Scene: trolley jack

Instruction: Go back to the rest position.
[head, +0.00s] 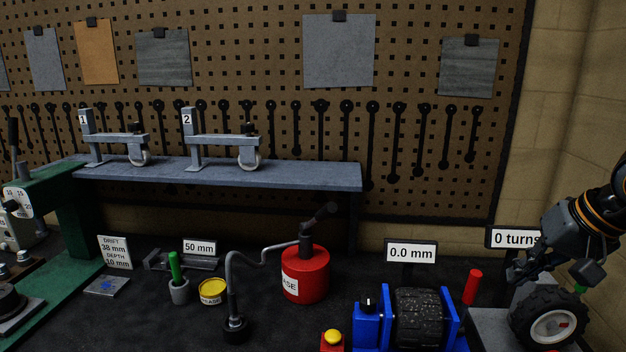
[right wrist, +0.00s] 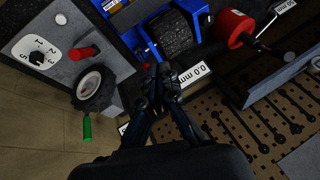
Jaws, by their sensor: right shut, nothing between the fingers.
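My right gripper (head: 513,274) is at the right of the head view, with its arm coming in from the right edge. It is above and behind a small black-tyred wheel (head: 551,329). In the right wrist view, the fingers of the gripper (right wrist: 160,76) come together with nothing between them, clear of the bench objects behind. My left gripper is not in view.
A blue stand with a black drum (head: 418,318) reads 0.0 mm on its sign (head: 411,251). A red grease can (head: 306,277), a red handle (head: 473,287) and a yellow button (head: 332,338) stand nearby. A grey shelf (head: 310,176) and pegboard lie behind.

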